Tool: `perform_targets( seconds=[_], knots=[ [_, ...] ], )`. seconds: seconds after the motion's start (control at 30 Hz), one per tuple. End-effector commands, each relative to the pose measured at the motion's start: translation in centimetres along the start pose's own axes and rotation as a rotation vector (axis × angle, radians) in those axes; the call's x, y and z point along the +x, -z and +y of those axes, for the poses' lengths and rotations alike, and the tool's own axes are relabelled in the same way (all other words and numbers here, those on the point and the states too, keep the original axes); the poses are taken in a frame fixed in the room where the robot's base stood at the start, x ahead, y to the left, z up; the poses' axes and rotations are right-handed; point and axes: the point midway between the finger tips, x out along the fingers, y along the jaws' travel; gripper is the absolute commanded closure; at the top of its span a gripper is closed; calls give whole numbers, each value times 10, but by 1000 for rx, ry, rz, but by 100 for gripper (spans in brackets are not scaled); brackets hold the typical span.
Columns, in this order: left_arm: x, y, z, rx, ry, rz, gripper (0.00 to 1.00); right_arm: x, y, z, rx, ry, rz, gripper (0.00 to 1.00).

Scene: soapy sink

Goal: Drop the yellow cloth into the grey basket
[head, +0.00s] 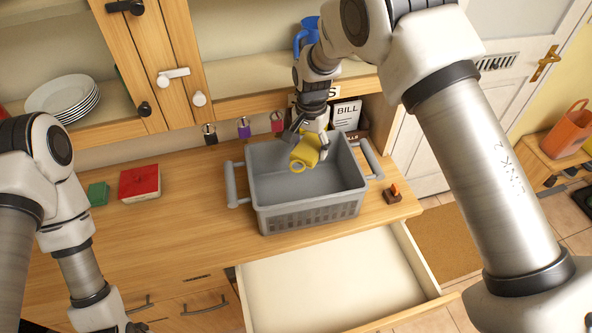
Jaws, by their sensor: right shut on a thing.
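The yellow cloth (304,154) looks rolled, with a round end facing me. My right gripper (309,138) is shut on it and holds it over the grey basket (313,214), towards its back. The basket stands on the wooden counter, open at the top, with a handle on each side; the part of its floor that shows is bare. I cannot tell how far the cloth is above the basket's floor. My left gripper (132,326) is at the bottom left edge, mostly cut off, far from the basket.
An open, empty drawer (335,280) juts out below the basket. A red box (139,182) and a green block (97,194) lie on the counter to the left. A small red-topped item (393,195) sits right of the basket. A bill holder (347,115) stands behind it.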

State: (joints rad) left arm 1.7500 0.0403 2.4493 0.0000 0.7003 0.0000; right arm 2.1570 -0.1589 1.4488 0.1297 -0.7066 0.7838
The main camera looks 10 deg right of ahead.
Motion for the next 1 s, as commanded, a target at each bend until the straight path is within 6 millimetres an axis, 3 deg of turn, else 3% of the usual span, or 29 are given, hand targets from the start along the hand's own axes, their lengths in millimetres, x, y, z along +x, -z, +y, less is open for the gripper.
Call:
perform_targets(
  seconds=[0.23,0.5,0.8,0.83,0.9,1.0],
  knots=[
    [7,-1,0,0,0,-2,58,22,0,0,0,-1,-1,88],
    [35,-1,0,0,0,-2,58,59,0,0,0,0,-1,88],
    [34,0,0,0,0,-1,58,60,0,0,0,0,0,88],
    [34,0,0,0,0,-1,58,60,0,0,0,0,0,22],
    [34,0,0,0,0,-1,58,60,0,0,0,0,0,3],
    [34,0,0,0,0,-1,58,60,0,0,0,0,0,3]
  ],
)
